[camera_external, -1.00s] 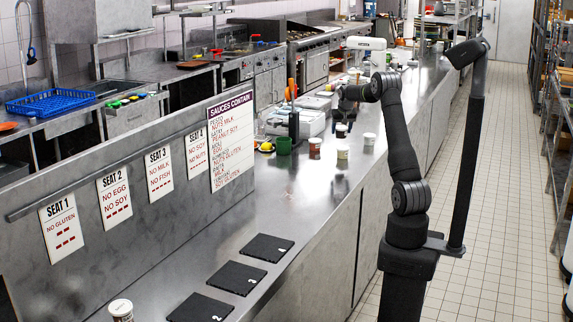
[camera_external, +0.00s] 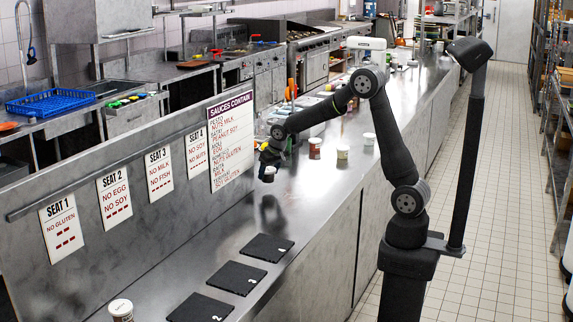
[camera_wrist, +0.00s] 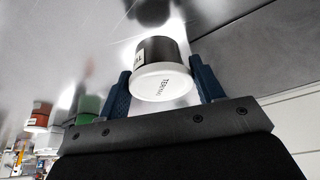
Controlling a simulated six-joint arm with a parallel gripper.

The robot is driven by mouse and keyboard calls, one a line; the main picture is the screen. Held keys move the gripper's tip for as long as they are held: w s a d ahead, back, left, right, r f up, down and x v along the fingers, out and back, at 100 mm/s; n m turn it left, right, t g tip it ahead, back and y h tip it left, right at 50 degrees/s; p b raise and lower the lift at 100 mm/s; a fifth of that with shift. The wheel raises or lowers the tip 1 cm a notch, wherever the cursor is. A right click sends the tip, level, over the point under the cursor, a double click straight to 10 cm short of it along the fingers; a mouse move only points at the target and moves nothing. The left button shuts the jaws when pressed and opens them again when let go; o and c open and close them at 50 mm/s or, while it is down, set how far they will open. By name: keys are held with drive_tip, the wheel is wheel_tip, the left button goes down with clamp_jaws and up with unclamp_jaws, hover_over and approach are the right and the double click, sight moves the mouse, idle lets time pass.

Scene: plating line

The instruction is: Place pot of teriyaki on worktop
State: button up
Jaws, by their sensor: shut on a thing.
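In the external view the pot (camera_external: 267,175) hangs in my gripper (camera_external: 269,163) above the worktop (camera_external: 310,205), near the allergen board. A dark reflection shows on the steel below it, and the pot is clear of the surface.
Black numbered mats (camera_external: 268,248) lie on the near worktop. A lidded pot (camera_external: 121,309) stands at the near left. Several pots, including a brown-red one (camera_external: 315,148) and a pale one (camera_external: 342,153), stand farther back. The sauces board (camera_external: 232,139) and seat panel border the left side.

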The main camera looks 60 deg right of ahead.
drive_tip(key=s+a+r+n+y, duration=0.1)
drive_tip(key=s+a+r+n, duration=0.15)
drive_tip(key=a, duration=0.75)
drive_tip(key=s+a+r+n+y, duration=0.15)
drive_tip(key=a+n, duration=0.25)
drive_tip(key=a, duration=0.5)
drive_tip(key=s+a+r+n+y, duration=0.1)
drive_tip(key=a+r+n, duration=0.2)
drive_tip(key=a, duration=0.7)
drive_tip(key=a+f, duration=0.2)
drive_tip(key=a, duration=0.1)
drive_tip(key=a+f, duration=0.2)
drive_tip(key=a, duration=0.2)
drive_tip(key=a+f, duration=0.2)
drive_tip(key=a, duration=0.1)
drive_tip(key=shift+w+a, duration=0.1)
drive_tip(key=shift+a, duration=0.3)
drive_tip(key=shift+a+f, duration=0.25)
drive_tip(key=shift+a, duration=0.25)
drive_tip(key=shift+f, duration=1.95)
drive_tip(key=shift+f, duration=0.15)
drive_tip(key=o, duration=1)
